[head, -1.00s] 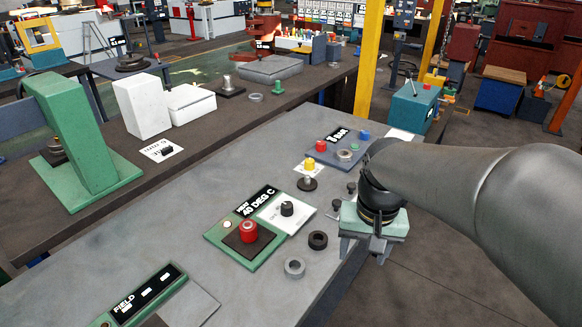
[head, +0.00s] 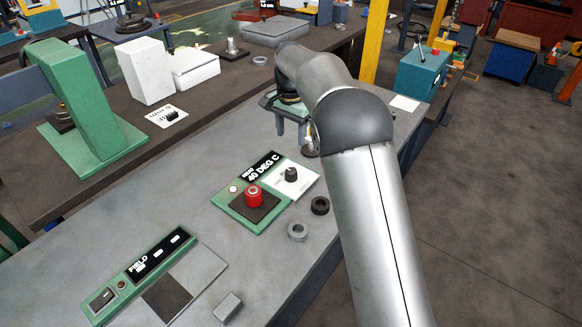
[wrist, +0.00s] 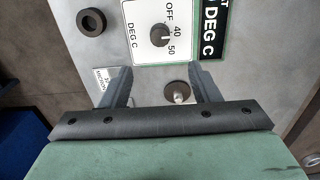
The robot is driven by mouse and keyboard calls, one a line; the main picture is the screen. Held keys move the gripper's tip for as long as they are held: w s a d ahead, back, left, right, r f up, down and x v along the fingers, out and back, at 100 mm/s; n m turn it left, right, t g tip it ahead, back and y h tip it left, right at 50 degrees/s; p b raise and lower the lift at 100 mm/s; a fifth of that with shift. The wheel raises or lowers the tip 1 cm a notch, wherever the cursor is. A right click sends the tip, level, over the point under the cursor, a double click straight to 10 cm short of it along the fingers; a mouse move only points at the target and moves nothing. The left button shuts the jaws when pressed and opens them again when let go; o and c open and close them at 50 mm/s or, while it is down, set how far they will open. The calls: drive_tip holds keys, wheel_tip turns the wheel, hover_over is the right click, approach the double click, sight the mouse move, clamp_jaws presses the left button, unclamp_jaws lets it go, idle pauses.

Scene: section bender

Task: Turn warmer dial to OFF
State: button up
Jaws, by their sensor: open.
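The warmer dial is a small black knob (head: 291,174) on a white plate beside the green-framed warmer panel. The panel's black sign (head: 262,166) reads 40 DEG C. In the wrist view the dial (wrist: 160,36) is beyond my fingertips, with OFF, 40 and 50 printed around it. Its exact pointer direction is hard to tell. My gripper (head: 291,132) is open and empty, above the bench behind the dial and apart from it. Its two fingers also show in the wrist view (wrist: 163,82).
A red knob (head: 254,196) stands on a dark pad beside the dial. A black ring (head: 320,205) and a grey ring (head: 298,231) lie in front. A round metal-topped piece (wrist: 178,92) shows between my fingers. The FIELD panel (head: 140,272) is at front left.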

sight(291, 171)
wheel_tip(291, 171, down, 14)
drive_tip(key=shift+r+p, duration=0.15)
drive_tip(key=shift+p, duration=0.85)
drive_tip(key=shift+c, duration=0.4)
drive_tip(key=c, duration=0.9)
